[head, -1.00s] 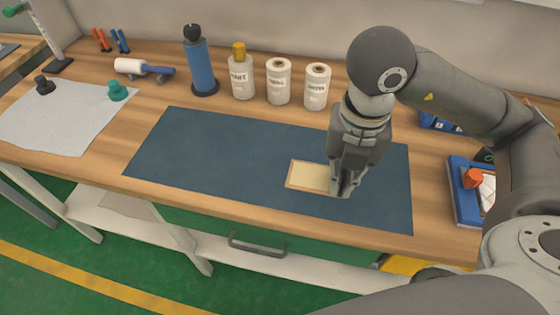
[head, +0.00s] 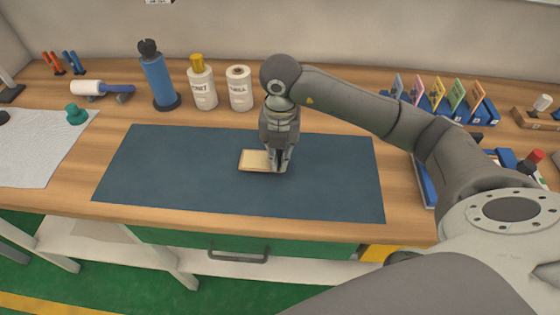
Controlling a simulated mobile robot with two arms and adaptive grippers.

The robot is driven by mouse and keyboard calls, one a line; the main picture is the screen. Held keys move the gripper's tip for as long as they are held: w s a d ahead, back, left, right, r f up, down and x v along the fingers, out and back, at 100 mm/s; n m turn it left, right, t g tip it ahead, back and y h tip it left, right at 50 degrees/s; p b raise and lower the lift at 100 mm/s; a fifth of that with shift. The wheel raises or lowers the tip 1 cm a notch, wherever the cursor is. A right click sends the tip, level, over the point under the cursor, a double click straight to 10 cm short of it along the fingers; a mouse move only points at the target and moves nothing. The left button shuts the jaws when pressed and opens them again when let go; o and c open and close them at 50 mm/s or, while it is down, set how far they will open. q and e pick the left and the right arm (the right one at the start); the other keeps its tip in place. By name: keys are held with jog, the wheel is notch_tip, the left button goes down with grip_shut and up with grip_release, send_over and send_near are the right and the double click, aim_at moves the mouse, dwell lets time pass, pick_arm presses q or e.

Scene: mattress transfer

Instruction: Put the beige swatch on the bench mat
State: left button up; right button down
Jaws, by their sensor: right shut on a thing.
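The beige swatch (head: 255,160) is a small flat rectangle with a lighter middle. It is at the middle of the dark blue bench mat (head: 180,185), and whether it lies flat on the mat or just above it I cannot tell. My right gripper (head: 278,168) points down at the swatch's right end and is shut on it, hiding that end. My left gripper is not in view.
Behind the mat stand a blue bottle (head: 158,80) and white containers (head: 202,88). A lint roller (head: 88,88) and a white sheet (head: 40,145) are at left. A rack of coloured cards (head: 455,100) is at back right. The mat's left half is clear.

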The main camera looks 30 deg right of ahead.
jog(key=shift+s+f, duration=0.1)
jog(key=shift+f, duration=1.2)
jog(key=shift+f, duration=0.1)
jog(key=c, duration=1.6)
grip_release()
notch_tip(320, 180, up, 12)
jog(key=shift+d+r+b, duration=0.1)
jog(key=shift+r+b, duration=0.05)
jog(key=shift+b, duration=0.15)
